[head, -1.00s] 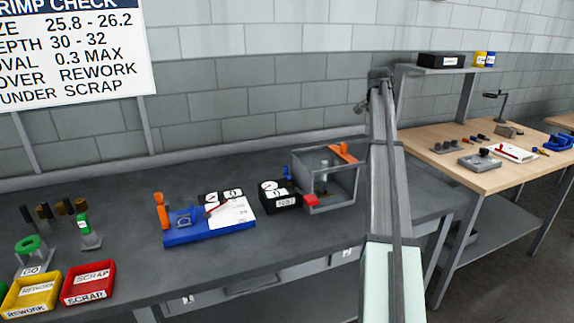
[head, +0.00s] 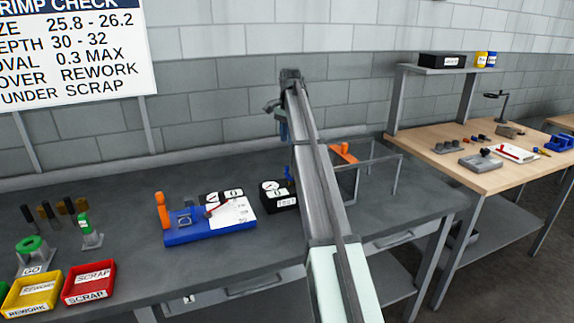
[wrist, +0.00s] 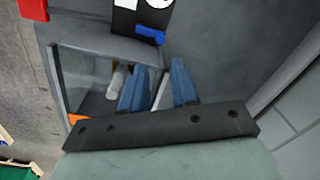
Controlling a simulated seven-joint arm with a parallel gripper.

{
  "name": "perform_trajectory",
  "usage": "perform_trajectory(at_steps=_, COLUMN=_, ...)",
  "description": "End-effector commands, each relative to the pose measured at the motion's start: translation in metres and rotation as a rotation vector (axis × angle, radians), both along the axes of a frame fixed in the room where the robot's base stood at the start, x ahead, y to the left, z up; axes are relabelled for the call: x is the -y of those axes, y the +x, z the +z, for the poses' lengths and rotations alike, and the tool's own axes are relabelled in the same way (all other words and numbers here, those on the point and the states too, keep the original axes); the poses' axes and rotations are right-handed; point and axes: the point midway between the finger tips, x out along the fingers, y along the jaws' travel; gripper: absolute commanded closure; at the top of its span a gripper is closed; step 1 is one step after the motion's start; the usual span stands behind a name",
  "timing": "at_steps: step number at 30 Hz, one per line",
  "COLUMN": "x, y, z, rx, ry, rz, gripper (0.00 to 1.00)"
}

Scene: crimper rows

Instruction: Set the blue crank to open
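The blue crank (head: 289,174) shows at the back right of a small black gauge box (head: 279,203) on the grey bench. In the wrist view the blue crank (wrist: 150,36) lies against the edge of the black box (wrist: 128,22), ahead of my fingers. My gripper (wrist: 156,82) has its two blue-grey fingers spread with a gap between them, apart from the crank. In the head view my gripper (head: 283,130) hangs above and behind the gauge box, and my arm covers part of the space right of it.
A clear-sided box (head: 372,182) with an orange handle (head: 343,153) stands right of the crank, partly behind my arm. A blue fixture (head: 210,230) with an orange lever (head: 162,210) stands left. Red (head: 89,284) and yellow (head: 33,292) bins sit front left.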

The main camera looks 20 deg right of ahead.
Motion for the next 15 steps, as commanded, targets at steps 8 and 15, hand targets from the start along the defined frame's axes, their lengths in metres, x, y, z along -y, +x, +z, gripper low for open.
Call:
perform_trajectory(at_steps=8, x=-0.001, y=0.0, z=-0.051, rx=-0.001, ry=0.0, rz=-0.001, gripper=0.71)
perform_trajectory(at_steps=15, x=-0.001, y=0.002, z=-0.088, rx=0.0, ry=-0.001, rz=-0.001, gripper=0.71)
